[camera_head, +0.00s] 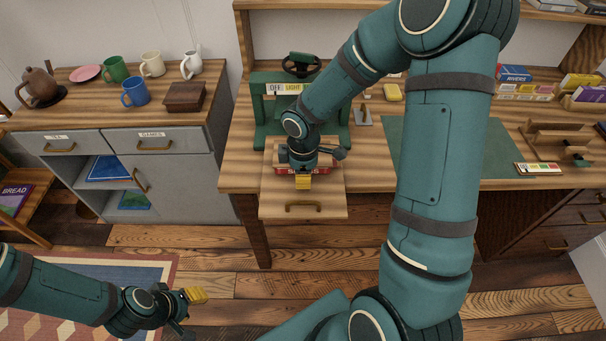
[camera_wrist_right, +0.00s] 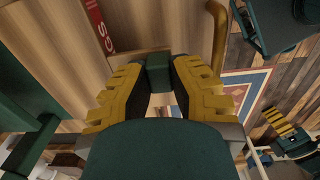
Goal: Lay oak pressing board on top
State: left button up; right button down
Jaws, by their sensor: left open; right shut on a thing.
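My right gripper (camera_head: 303,182) points down over the pull-out tray (camera_head: 275,206) in front of the green press (camera_head: 268,118). In the right wrist view, its yellow fingers (camera_wrist_right: 158,85) are shut on a small dark green block (camera_wrist_right: 158,72), which looks like the grip of the oak pressing board (camera_wrist_right: 50,38). A red book (camera_head: 288,171) shows below the gripper on the tray, and its lettered edge shows in the right wrist view (camera_wrist_right: 100,27). Whether the board touches the book is hidden. My left gripper (camera_head: 197,296) is open and empty, low over the rug.
The tray's brass handle (camera_head: 303,206) faces front. Mugs, a teapot (camera_head: 38,86) and a wooden box (camera_head: 184,97) stand on the grey cabinet at left. A green mat (camera_head: 500,140) lies on the bench at right. My right arm covers part of the bench.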

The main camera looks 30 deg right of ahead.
jog(key=shift+f+b, duration=0.3)
dwell(0.5)
jog(key=c, duration=0.9)
grip_release()
jog(key=shift+c, duration=0.2)
notch_tip(320, 180, up, 12)
jog(key=shift+s, duration=0.15)
